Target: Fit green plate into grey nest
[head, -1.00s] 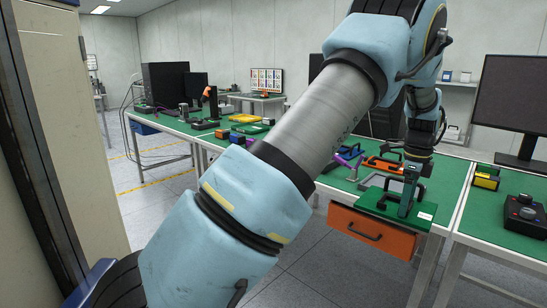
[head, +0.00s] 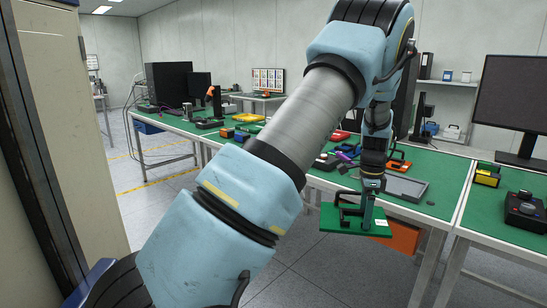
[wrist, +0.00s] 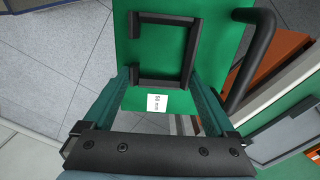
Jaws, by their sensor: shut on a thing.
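The green plate (head: 332,221) is a flat rectangle with a black handle and a small white label. My gripper (head: 368,212) is shut on it from above and holds it in front of the table edge, clear of the tabletop. In the wrist view the plate (wrist: 148,30) lies beyond my gripper (wrist: 160,80), with a finger on each side of the handle. Exactly where the fingers touch is hard to tell. The grey nest (head: 423,187) lies on the green tabletop near the front edge, to the right of the plate. Its inside looks empty.
An orange part (head: 399,166) and several tools lie behind. A yellow-black box (head: 487,175) stands right.

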